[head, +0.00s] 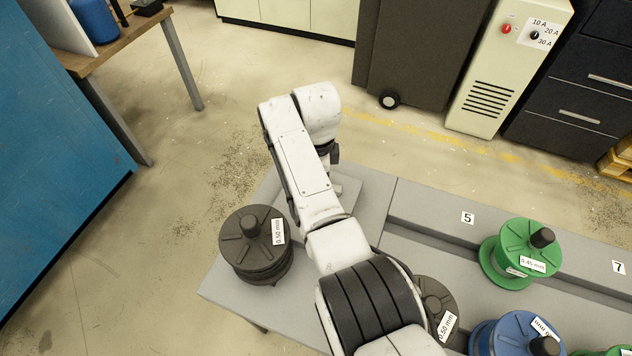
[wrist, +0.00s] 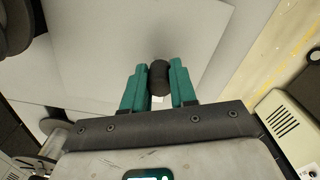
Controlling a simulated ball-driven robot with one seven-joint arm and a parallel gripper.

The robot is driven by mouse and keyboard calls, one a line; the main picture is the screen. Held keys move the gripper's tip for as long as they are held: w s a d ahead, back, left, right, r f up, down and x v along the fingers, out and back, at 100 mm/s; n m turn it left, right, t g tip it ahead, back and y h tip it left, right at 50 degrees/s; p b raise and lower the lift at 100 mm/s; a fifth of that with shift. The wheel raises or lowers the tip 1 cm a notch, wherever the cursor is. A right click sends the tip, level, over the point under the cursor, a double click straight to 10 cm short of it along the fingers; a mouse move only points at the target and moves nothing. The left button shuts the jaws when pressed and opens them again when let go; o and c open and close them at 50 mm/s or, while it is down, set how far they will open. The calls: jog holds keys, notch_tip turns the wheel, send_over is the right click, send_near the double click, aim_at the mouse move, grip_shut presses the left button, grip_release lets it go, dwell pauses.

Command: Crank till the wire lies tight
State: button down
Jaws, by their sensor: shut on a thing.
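In the wrist view, the two teal fingers of my gripper (wrist: 158,68) are closed on a short dark cylindrical knob (wrist: 159,82), one finger on each side of it. It looks like a crank's handle, but the arm beneath it is hidden. A grey flat surface lies behind it. In the head view, my white arm reaches over the grey bench (head: 225,292) and hides the gripper and the knob. I cannot make out the wire or how tight it lies in either view.
A dark spool labelled 0.50 mm (head: 250,262) stands left of my arm, and another dark spool (head: 437,292) is partly hidden by it. A green spool (head: 515,262) and a blue spool (head: 485,335) stand to the right. A blue cabinet (head: 50,130) is at far left.

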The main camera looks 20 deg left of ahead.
jog(key=shift+w+d+m+b, duration=0.1)
jog(key=shift+w+m+b, duration=0.3)
jog(key=shift+m, duration=0.3)
jog(key=shift+r, duration=0.1)
jog(key=c, duration=0.9)
grip_release()
notch_tip(320, 180, up, 11)
